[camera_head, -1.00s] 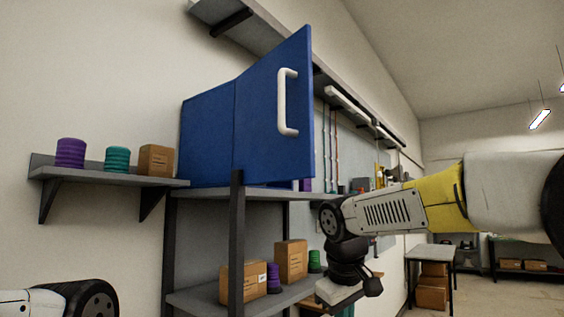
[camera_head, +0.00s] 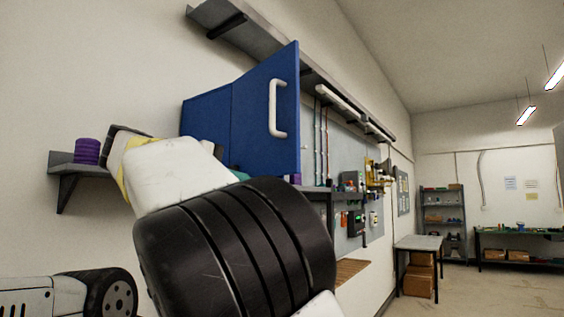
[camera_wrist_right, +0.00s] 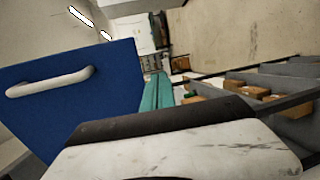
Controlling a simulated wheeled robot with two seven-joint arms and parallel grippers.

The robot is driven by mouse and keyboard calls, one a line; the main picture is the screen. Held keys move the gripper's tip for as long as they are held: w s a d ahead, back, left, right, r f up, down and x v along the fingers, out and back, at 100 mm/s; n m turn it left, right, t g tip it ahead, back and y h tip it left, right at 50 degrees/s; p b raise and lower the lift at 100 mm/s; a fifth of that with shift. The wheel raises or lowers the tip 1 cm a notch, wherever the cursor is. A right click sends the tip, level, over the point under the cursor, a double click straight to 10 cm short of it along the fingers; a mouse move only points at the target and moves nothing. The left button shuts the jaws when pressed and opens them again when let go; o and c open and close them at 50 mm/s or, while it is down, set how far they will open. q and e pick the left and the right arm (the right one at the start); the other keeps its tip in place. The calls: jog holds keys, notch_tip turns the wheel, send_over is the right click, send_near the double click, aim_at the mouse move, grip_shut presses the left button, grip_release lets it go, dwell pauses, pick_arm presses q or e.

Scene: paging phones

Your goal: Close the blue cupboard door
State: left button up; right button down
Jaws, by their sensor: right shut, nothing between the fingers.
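The blue cupboard door (camera_head: 262,125) stands open in the head view, its white bar handle (camera_head: 277,108) facing me. The cupboard's blue side (camera_head: 206,115) shows behind it, against the wall. My right arm crosses in front of the cupboard's lower part, reaching left. In the right wrist view the door (camera_wrist_right: 90,100) and its handle (camera_wrist_right: 50,82) fill the left side. My right gripper (camera_wrist_right: 165,125) shows at the bottom of that view, shut and empty, close to the door; I cannot tell whether it touches. My left arm is at the lower left, its gripper out of view.
A wall shelf (camera_head: 70,168) with a purple stack (camera_head: 87,151) is at left, partly hidden by my right arm. A long shelf (camera_head: 245,40) runs above the cupboard. A grey table (camera_head: 418,243) stands further back right, with free floor beside it. Boxes (camera_wrist_right: 240,105) show in the wrist view.

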jog(key=t+h, duration=0.1)
jog(key=h, duration=0.1)
send_near(285, 164)
jog(key=shift+m, duration=0.3)
jog(key=x, duration=0.7)
